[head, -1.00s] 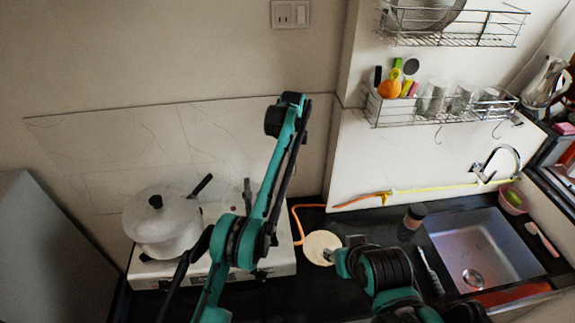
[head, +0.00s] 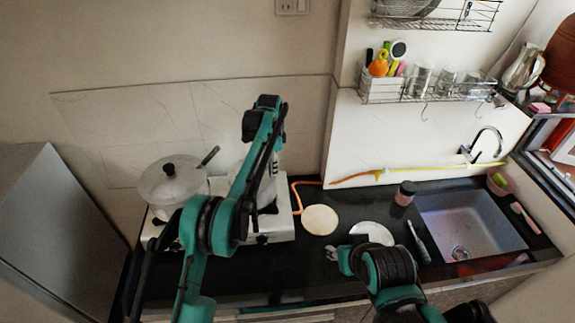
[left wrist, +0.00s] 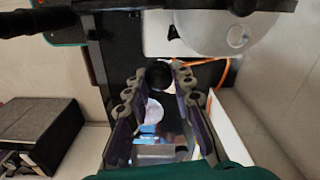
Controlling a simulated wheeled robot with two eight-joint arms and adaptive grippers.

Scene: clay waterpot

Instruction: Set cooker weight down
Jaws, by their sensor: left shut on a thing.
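My left arm comes in from the left in the head view, and its hand is down by the white stove (head: 275,228), largely hidden behind my own arm. In the left wrist view my left gripper (left wrist: 158,84) has its fingertips around a small dark round thing (left wrist: 158,73), which looks like the cooker weight. Dark counter lies beyond the fingers. A silver pot with a black knob (head: 160,190) stands on the left of the stove. My right gripper (head: 338,258) is over the counter by a shiny plate (head: 372,232); its fingers are not clear.
A pale round board (head: 320,219) lies right of the stove beside an orange hose (head: 297,197). A dark-lidded jar (head: 404,195) stands near the sink (head: 470,225). A wire rack (head: 425,88) hangs above. Bare counter shows in front of the stove.

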